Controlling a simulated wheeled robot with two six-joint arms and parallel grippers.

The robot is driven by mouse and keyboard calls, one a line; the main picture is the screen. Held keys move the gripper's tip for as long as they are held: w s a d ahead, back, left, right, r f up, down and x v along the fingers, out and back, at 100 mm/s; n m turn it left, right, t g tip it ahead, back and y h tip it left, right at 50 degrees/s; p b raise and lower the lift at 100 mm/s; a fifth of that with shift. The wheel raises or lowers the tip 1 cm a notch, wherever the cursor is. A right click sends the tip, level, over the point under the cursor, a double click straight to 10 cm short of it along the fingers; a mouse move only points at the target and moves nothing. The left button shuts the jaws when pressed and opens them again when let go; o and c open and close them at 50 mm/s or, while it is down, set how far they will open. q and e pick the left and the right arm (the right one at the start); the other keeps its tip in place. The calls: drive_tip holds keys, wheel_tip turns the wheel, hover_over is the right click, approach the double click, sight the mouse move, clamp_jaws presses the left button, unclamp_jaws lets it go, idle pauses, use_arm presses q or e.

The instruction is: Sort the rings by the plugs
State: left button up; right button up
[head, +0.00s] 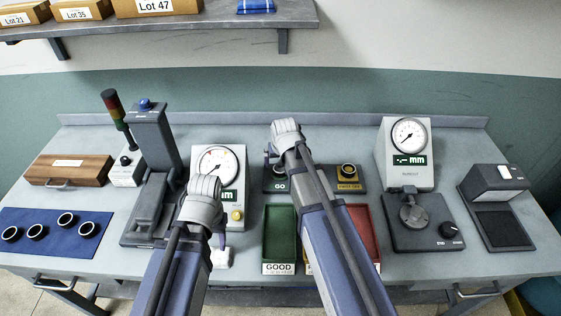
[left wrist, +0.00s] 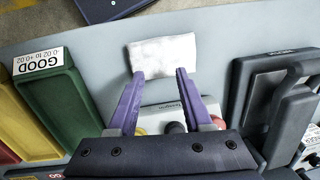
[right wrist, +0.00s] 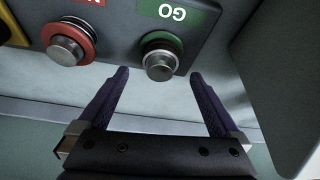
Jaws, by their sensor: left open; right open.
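Several dark rings (head: 37,231) lie on a blue mat (head: 50,250) at the left. My right gripper (right wrist: 160,75) is open and empty, its fingers either side of the metal GO plug (right wrist: 160,62) and apart from it. The red-collared plug (right wrist: 70,45) stands beside it on the same block. My left gripper (left wrist: 158,74) is open and empty, its fingertips close to a white cloth (left wrist: 163,50). The green GOOD tray (head: 280,235) sits at the front middle. The red tray (head: 362,228) is partly hidden by my right arm. In the head view both gripper fingers are hidden.
A dial gauge (head: 218,165) stands behind my left gripper. A dark press (head: 152,150) with a signal tower stands left of it. A runout gauge (head: 407,155) and a dark device (head: 497,190) stand right. A yellow-marked block (head: 348,176) sits beside my right arm.

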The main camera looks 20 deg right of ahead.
use_arm(q)
wheel_tip(320, 180, up, 7)
drive_tip(key=p, duration=0.6)
drive_tip(key=shift+p, duration=0.4)
use_arm(e)
drive_tip(key=v, duration=0.7)
drive_tip(key=shift+r, duration=0.3)
drive_tip(key=shift+s, duration=0.15)
use_arm(q)
wheel_tip(320, 180, down, 3)
drive_tip(key=b, duration=0.3)
use_arm(e)
drive_tip(key=s+a+f+n+g, duration=0.2)
drive_tip(key=s+a, duration=0.4)
drive_tip(key=s, duration=0.4)
drive_tip(key=s+a+f+n+g, duration=0.2)
drive_tip(key=s+a+n, duration=0.1)
drive_tip(key=s+a, duration=0.4)
drive_tip(key=s, duration=0.3)
drive_tip(key=shift+f+g+h, duration=0.25)
drive_tip(key=shift+g+h, duration=0.15)
use_arm(q)
drive_tip(key=shift+d+r, duration=0.1)
use_arm(e)
drive_tip(key=shift+s+d, duration=0.1)
drive_tip(key=shift+d, duration=0.05)
